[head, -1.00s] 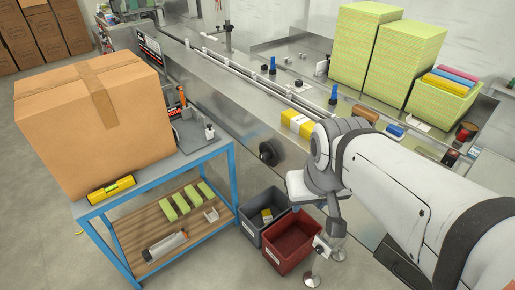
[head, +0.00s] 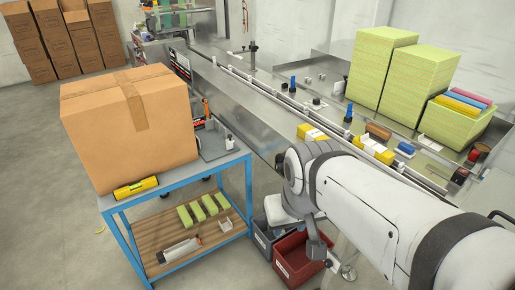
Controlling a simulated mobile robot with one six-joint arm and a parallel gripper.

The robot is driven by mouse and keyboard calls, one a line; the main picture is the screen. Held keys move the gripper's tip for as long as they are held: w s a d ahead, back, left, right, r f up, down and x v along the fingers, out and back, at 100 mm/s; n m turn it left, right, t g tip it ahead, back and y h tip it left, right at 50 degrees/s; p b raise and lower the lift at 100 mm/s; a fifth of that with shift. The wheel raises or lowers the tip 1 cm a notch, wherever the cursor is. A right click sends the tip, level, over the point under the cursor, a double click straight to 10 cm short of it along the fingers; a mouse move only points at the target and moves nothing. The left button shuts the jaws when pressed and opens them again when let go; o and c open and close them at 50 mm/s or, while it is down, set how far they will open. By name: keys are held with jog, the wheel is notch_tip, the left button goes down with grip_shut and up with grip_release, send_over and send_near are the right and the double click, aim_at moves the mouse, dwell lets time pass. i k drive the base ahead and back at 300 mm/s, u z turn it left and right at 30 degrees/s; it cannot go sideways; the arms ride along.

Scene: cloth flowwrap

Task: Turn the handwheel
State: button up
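The handwheel (head: 280,161) is a dark round knob on the front side of the steel conveyor machine. Only a dark sliver of it seems to show at the left edge of my arm; my arm hides the rest. My gripper (head: 322,256) hangs at the end of the white arm, pointing down, below and to the right of the handwheel and in front of the bins. It is small and partly turned away, so its opening cannot be made out. I see nothing clearly held in it.
A blue-framed cart (head: 185,182) with a large cardboard box (head: 128,140) stands left of the machine. A grey bin (head: 262,238) and a red bin (head: 290,262) sit below my arm. Yellow packs (head: 312,133) lie on the conveyor.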

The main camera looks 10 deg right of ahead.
aim_at(279, 159)
jog(key=u, duration=0.05)
jog(key=i, duration=1)
